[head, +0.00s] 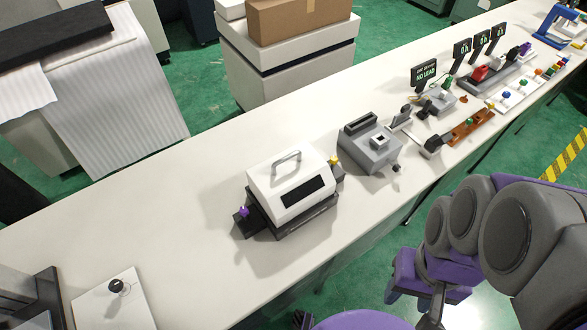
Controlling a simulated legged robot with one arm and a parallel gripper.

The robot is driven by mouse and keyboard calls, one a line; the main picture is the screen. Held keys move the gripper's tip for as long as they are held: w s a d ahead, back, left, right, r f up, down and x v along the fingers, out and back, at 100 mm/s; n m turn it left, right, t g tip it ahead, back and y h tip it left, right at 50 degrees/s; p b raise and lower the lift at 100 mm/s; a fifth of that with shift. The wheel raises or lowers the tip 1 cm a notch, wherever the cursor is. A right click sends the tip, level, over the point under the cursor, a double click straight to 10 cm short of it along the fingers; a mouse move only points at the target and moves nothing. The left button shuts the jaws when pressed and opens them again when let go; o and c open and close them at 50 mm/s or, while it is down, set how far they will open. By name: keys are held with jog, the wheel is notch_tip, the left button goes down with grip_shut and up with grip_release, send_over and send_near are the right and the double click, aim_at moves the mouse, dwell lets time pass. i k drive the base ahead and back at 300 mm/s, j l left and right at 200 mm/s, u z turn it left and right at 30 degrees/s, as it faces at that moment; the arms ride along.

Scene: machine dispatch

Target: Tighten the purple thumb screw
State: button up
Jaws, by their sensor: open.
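The purple thumb screw (244,211) is on a dark block at the left end of a white machine with a curved cover (290,180). The machine stands on the long white bench. A yellow knob (333,161) is at the machine's right end. My arm is folded at the lower right, off the bench's front edge. My gripper (432,308) is only partly visible at the bottom edge, open and well away from the screw. Its fingertips are not clear, and nothing shows in it.
A grey device (370,144) stands right of the machine. Beyond it are an orange tray (470,128), several small black displays and coloured knobs. A white plate with a black knob (116,286) lies at the lower left. The bench (150,215) left of the machine is clear.

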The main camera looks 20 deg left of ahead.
aim_at(244, 212)
jog(key=u, duration=1.55)
jog(key=z, duration=0.45)
